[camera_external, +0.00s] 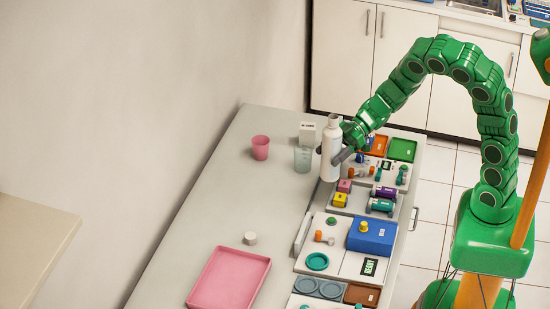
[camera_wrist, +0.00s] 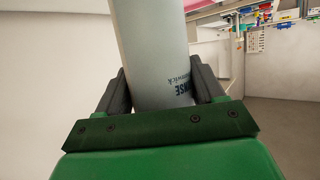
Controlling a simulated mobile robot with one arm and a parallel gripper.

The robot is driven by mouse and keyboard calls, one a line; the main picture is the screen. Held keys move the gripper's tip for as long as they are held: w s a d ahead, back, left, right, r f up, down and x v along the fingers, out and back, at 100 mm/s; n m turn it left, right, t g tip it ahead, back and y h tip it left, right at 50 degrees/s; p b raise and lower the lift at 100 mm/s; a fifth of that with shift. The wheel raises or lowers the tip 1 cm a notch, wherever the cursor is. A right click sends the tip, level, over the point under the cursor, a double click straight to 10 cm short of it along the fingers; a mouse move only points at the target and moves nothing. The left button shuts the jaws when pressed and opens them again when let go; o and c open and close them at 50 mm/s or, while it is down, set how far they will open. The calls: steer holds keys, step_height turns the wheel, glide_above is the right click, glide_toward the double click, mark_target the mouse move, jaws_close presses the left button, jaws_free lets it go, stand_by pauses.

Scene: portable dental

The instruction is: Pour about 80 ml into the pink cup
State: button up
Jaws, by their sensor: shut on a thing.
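The pink cup (camera_external: 260,148) stands upright on the grey table toward its back left. My gripper (camera_external: 345,150) is shut on a white bottle (camera_external: 331,152), with the fingers on either side of it. The bottle is upright with its neck on top, to the right of the pink cup and apart from it. I cannot tell whether its base touches the table. The bottle (camera_wrist: 155,50) also fills the middle of the wrist view between my fingers (camera_wrist: 165,92), with part of a dark printed label showing. The contents of bottle and cup are hidden.
A clear greenish cup (camera_external: 303,160) stands between the pink cup and the bottle, with a white box (camera_external: 307,133) behind it. A white cap (camera_external: 250,238) and a pink tray (camera_external: 229,279) are nearer the front. Trays with small items line the right side.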

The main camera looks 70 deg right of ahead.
steer(key=shift+s+r, duration=0.15)
steer(key=shift+s, duration=0.1)
steer(key=shift+w, duration=0.1)
